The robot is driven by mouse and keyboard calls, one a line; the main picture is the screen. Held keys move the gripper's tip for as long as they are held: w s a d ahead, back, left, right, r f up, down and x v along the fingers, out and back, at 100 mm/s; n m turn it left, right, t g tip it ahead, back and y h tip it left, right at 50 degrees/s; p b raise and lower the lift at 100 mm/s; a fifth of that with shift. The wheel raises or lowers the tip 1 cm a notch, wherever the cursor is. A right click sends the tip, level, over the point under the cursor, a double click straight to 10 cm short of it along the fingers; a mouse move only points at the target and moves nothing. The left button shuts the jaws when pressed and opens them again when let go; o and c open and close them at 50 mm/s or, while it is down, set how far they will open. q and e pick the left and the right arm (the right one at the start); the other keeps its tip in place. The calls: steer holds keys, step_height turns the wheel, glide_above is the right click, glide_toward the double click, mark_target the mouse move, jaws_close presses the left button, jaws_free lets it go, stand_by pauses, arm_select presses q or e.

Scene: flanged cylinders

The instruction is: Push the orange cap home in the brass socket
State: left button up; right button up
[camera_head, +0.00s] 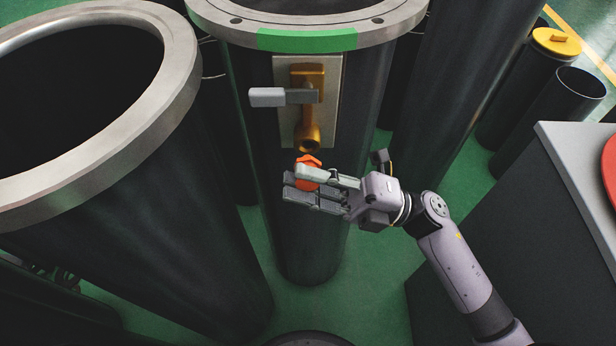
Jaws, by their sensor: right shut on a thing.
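The brass socket (307,135) is the lower end of a brass fitting on a pale plate, fixed to the front of the middle dark cylinder. A grey lever (283,97) crosses the fitting above it. My right gripper (303,180) comes in from the right and is shut on the orange cap (308,161). The cap is just below the socket in the picture; I cannot tell whether they touch. The fingers hide part of the cap. My left gripper is not in view.
A large open flanged cylinder (175,110) stands at the left. Another dark cylinder (455,80) stands behind at the right. A grey-topped cabinet (575,145) with a red round thing (610,170) is at the right edge. Green floor (375,290) shows between them.

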steer(key=shift+w+b, duration=0.45)
steer(key=shift+w, duration=1.15)
steer(key=o, duration=1)
steer(key=shift+o, duration=0.4)
steer(key=shift+o, duration=0.8)
steer(key=shift+f, duration=0.2)
steer(key=shift+f, duration=0.1)
steer(key=shift+s, duration=0.15)
